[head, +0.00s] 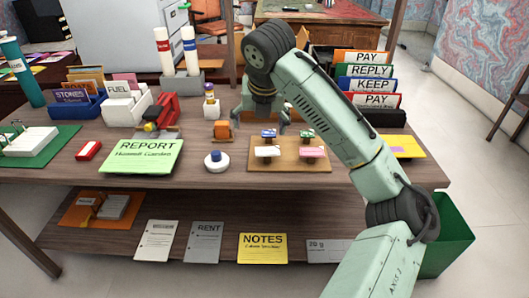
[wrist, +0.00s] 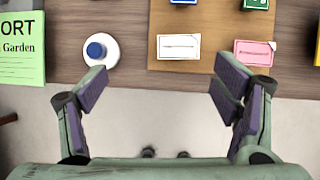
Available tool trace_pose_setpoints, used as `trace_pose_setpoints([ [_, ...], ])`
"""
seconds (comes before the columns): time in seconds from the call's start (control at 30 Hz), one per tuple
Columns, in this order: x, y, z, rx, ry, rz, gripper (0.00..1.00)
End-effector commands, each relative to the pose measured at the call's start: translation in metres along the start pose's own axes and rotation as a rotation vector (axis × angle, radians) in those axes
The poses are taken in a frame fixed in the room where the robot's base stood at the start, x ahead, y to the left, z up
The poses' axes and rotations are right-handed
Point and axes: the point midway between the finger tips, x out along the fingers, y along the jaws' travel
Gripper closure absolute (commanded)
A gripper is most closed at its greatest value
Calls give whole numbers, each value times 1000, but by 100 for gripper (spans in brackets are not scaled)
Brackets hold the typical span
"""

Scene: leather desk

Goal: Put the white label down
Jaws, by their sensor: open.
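The white label (head: 268,151) lies flat on the tan board (head: 290,165), near its front left corner. In the wrist view the white label (wrist: 179,46) lies just beyond the gap between my fingertips, with nothing touching it. A pink label (head: 313,152) lies to its right, and a blue item (head: 268,133) and a green item (head: 307,135) sit behind. My gripper (wrist: 163,82) is open and empty, held above the desk.
A round white piece with a blue top (head: 216,160) stands left of the board. The green REPORT sheet (head: 142,158) lies further left. An orange block (head: 222,130) stands behind. Label racks (head: 372,85) stand at the back right. A green bin (head: 452,235) is at the right end.

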Motion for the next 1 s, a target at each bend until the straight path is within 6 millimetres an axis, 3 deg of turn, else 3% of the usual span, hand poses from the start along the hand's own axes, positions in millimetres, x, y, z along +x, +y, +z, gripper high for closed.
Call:
trace_pose_setpoints([
  [0.03, -1, -16, -4, -14, 27, -31, 18],
  [0.17, 8, -32, -10, -38, 64, -59, 18],
  [0.4, 45, -33, -12, -37, 62, -57, 18],
  [0.6, 59, -32, -10, -38, 60, -57, 18],
  [0.83, 92, -29, -8, -37, 61, -56, 18],
  [1.0, 106, -30, -9, -37, 58, -56, 18],
])
